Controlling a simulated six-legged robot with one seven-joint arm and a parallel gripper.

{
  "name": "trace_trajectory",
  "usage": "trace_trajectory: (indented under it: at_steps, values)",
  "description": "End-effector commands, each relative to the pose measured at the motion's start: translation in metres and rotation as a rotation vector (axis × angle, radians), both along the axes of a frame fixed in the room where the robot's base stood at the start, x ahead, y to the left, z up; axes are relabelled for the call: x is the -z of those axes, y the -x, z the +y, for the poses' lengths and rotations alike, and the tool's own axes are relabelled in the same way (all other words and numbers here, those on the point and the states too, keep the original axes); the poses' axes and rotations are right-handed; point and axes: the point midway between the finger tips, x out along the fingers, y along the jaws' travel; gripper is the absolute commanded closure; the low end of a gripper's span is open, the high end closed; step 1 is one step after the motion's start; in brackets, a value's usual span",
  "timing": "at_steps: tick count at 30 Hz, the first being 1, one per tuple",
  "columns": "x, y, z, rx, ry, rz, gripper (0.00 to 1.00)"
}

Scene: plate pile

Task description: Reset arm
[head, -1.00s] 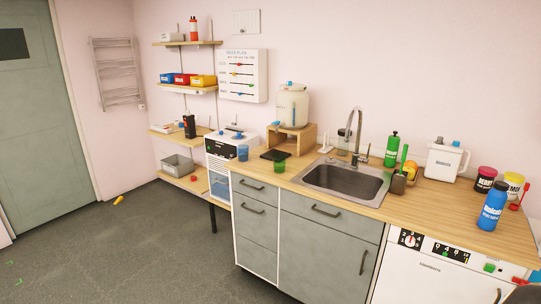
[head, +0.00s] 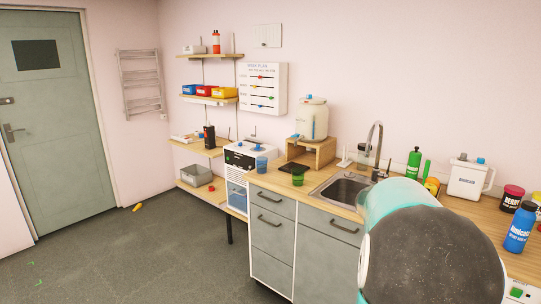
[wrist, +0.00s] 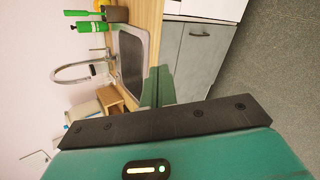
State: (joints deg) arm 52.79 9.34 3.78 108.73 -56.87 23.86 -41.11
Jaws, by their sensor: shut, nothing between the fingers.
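My gripper (wrist: 158,88) shows in the wrist view as two green fingers pressed together, with nothing between them. It points toward the counter front beside the sink (wrist: 133,60), and I see no contact with anything. The wrist view is turned on its side. In the head view my turquoise arm with a dark round end fills the lower right. It hides part of the counter and the cabinets below; the gripper itself does not show there.
The wooden counter (head: 345,207) holds a sink (head: 342,190), a tall tap (head: 377,150), a green bottle (head: 413,165), a white jug (head: 468,180) and a blue bottle (head: 519,228). A drinks dispenser (head: 312,120) stands behind. The grey floor (head: 130,255) at left is mostly clear.

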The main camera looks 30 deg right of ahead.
Motion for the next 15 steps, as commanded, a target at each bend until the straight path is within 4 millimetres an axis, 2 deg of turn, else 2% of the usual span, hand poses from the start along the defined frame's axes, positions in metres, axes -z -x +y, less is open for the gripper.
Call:
trace_trajectory:
  at_steps: [1, 6, 11, 15]
  values:
    - [-0.013, -0.014, 0.037, 0.011, -0.026, -0.059, 1.0]
    - [-0.034, -0.031, 0.149, 0.085, -0.172, -0.248, 1.0]
    - [-0.04, -0.026, 0.253, 0.153, -0.353, -0.391, 1.0]
    - [-0.037, -0.006, 0.339, 0.211, -0.538, -0.478, 1.0]
